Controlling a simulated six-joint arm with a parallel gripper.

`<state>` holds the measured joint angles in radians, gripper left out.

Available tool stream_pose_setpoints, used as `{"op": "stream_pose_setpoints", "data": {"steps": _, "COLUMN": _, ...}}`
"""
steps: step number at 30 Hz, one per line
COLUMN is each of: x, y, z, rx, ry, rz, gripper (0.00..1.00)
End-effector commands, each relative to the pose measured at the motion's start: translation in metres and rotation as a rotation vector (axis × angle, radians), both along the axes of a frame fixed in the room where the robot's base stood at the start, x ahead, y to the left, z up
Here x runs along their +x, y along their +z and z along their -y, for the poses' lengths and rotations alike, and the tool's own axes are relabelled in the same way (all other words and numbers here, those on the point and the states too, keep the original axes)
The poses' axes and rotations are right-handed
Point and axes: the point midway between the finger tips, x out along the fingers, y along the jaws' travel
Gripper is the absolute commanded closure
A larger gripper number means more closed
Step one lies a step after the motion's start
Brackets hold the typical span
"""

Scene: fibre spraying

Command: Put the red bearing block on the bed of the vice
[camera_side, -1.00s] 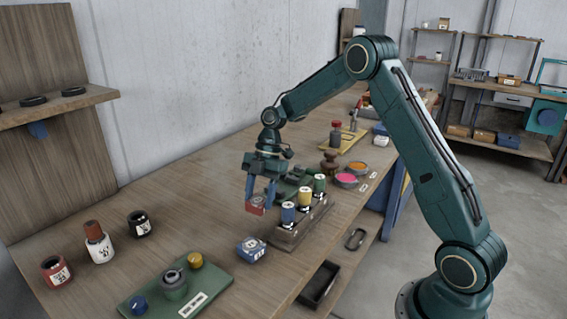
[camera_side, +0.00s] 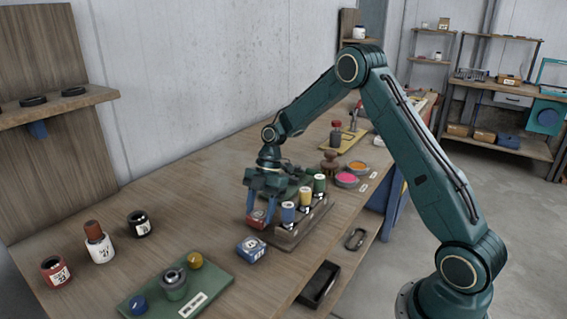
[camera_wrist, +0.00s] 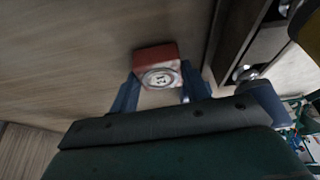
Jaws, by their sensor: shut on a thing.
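The red bearing block (camera_side: 257,219) is between the blue fingers of my gripper (camera_side: 259,213), which is shut on it. In the side view it is low over the bench, left of the rack of bottles; I cannot tell whether it touches the wood. A dark green form, perhaps the vice (camera_side: 298,180), lies behind the gripper and the rack. It is mostly hidden, so its bed cannot be made out.
A rack (camera_side: 290,237) with blue, yellow and green-topped bottles stands close right of the block. A blue block (camera_side: 250,249) lies in front. A green board (camera_side: 208,294) with small pots is nearer. Bare bench (camera_side: 185,222) lies to the left.

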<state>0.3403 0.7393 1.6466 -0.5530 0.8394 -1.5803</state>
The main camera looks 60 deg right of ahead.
Motion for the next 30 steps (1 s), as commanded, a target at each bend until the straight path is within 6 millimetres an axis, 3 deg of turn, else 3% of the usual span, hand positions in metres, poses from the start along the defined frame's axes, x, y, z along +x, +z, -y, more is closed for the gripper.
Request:
{"op": "stream_pose_setpoints", "data": {"steps": 6, "x": 0.0, "y": -0.003, "z": 0.0, "rx": 0.0, "ry": 0.0, "rz": 0.0, "gripper": 0.84}}
{"op": "stream_pose_setpoints", "data": {"steps": 7, "x": 0.0, "y": -0.004, "z": 0.0, "rx": 0.0, "ry": -0.001, "rz": -0.001, "gripper": 0.51}}
{"op": "stream_pose_setpoints", "data": {"steps": 10, "x": 0.0, "y": -0.004, "z": 0.0, "rx": 0.0, "ry": -0.001, "rz": -0.001, "gripper": 0.32}}
{"op": "stream_pose_setpoints", "data": {"steps": 23, "x": 0.001, "y": -0.001, "z": 0.001, "rx": 0.0, "ry": 0.0, "rz": 0.001, "gripper": 0.31}}
{"op": "stream_pose_setpoints", "data": {"steps": 30, "x": 0.001, "y": 0.017, "z": 0.009, "rx": -0.001, "ry": -0.002, "rz": 0.002, "gripper": 0.31}}
